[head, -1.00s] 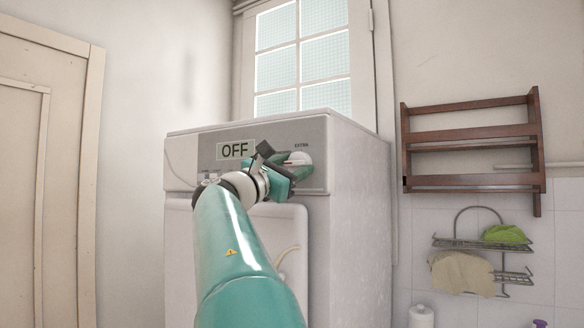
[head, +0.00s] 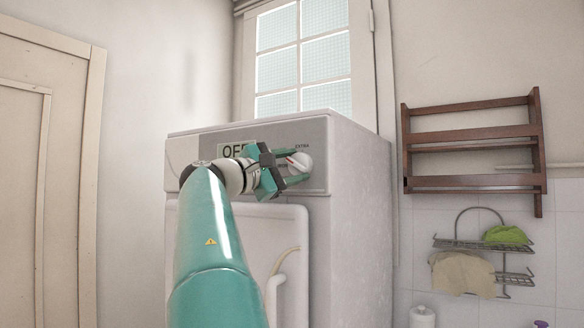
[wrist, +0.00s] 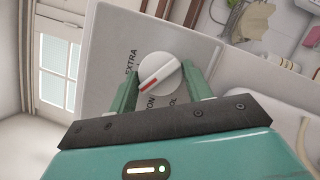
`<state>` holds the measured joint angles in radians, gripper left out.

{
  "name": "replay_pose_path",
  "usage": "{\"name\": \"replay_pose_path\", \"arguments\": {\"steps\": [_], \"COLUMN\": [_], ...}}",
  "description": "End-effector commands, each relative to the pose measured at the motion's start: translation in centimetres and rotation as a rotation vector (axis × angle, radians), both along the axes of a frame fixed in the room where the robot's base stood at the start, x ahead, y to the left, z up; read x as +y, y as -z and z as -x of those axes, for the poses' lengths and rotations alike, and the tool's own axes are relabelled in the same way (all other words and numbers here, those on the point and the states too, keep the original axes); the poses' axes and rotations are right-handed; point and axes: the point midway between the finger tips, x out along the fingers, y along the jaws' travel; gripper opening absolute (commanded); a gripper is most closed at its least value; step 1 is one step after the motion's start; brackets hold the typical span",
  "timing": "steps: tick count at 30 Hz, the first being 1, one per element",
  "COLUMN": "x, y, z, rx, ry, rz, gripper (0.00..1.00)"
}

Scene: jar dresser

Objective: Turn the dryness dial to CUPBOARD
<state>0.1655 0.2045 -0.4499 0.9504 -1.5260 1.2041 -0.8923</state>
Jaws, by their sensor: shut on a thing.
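The dryness dial (head: 301,162) is a round white knob with a red mark, at the right of the dryer's front panel. It also shows in the wrist view (wrist: 163,75), where the red mark slants toward the lower left, between the labels EXTRA and one ending in "ON". Another label, partly hidden, ends in "OL". I cannot read CUPBOARD anywhere. My gripper (wrist: 161,72) has one teal finger on each side of the dial and is shut on it. The display (head: 231,151) is partly covered by my gripper; "OF" shows.
The white dryer (head: 355,220) stands below a window (head: 302,60). A brown wooden rack (head: 470,140) and a wire shelf (head: 465,243) with a green cloth hang on the right wall. A door (head: 40,180) is at the left. The space before the dryer looks clear.

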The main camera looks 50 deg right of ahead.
Motion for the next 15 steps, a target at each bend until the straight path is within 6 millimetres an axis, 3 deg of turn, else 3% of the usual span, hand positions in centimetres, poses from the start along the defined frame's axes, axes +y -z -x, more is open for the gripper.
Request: {"name": "replay_pose_path", "arguments": {"steps": [15], "x": [0.01], "y": [0.01], "z": [-0.21], "rx": [-0.192], "ry": [-0.001], "rz": [-0.021], "gripper": [0.27]}}
